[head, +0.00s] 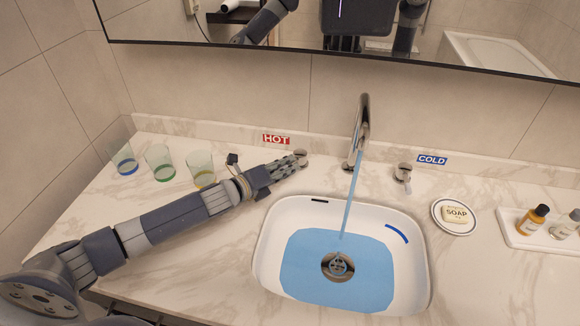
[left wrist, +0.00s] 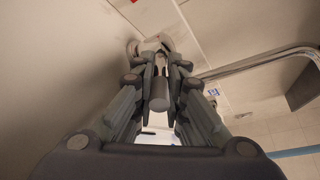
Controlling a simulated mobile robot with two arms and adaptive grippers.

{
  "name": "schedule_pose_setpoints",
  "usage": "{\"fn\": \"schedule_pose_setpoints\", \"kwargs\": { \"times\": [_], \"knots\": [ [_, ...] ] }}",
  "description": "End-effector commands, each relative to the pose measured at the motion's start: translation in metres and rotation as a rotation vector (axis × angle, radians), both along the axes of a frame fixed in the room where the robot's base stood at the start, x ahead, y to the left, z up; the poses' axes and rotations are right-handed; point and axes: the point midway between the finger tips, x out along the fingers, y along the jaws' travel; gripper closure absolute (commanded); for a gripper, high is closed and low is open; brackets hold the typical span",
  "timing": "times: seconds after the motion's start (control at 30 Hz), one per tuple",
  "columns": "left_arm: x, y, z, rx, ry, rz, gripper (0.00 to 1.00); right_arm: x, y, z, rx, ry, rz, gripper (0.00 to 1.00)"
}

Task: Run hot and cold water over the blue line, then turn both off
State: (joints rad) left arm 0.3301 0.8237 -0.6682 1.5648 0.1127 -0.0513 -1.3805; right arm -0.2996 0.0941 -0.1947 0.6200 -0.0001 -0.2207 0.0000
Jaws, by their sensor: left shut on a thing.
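My left gripper (head: 292,163) reaches in from the left and is shut on the hot tap handle (head: 302,154), beside the red HOT label (head: 276,139). In the left wrist view the fingers close around the grey handle (left wrist: 159,92). Water (head: 351,195) streams from the faucet (head: 361,125) into the white sink (head: 414,262). Blue water (head: 300,262) covers the sink's bottom. The blue line (head: 397,233) is a short curved mark on the upper right inner wall, above the water's edge. The cold tap handle (head: 403,172) stands free by the COLD label (head: 432,160). My right gripper is not in view.
Several glasses (head: 160,163) stand at the back left, near my left arm. A soap dish (head: 437,219) and a tray (head: 518,240) with small bottles are on the right. A mirror (head: 290,50) hangs behind the counter. The counter right of the sink is clear near the front.

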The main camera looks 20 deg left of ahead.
Motion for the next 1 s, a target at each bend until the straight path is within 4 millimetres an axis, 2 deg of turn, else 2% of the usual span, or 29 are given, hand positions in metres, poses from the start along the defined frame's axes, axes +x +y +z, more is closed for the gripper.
{"fn": "schedule_pose_setpoints", "kwargs": {
  "times": [0.1, 0.13, 0.17, 0.43, 0.57, 0.77, 1.0],
  "knots": [
    [0.001, 0.0, 0.002, -0.002, -0.003, 0.002, 1.0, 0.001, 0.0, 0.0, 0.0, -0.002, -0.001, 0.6],
    [0.001, 0.0, 0.002, -0.002, -0.003, 0.002, 0.83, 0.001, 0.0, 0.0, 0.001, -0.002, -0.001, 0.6],
    [0.001, 0.0, 0.002, -0.002, -0.003, 0.002, 0.79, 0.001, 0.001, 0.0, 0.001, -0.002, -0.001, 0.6],
    [0.001, 0.0, 0.001, -0.001, -0.001, 0.002, 0.79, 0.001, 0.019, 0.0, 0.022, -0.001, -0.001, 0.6],
    [-0.002, 0.001, 0.001, -0.001, 0.0, 0.002, 0.79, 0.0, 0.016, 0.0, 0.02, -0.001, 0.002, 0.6],
    [-0.023, 0.01, 0.004, 0.001, 0.002, 0.002, 0.79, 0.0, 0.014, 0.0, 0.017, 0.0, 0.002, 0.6],
    [-0.058, 0.024, 0.013, 0.001, 0.003, -0.001, 0.79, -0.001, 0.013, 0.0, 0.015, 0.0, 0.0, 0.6]
  ]
}}
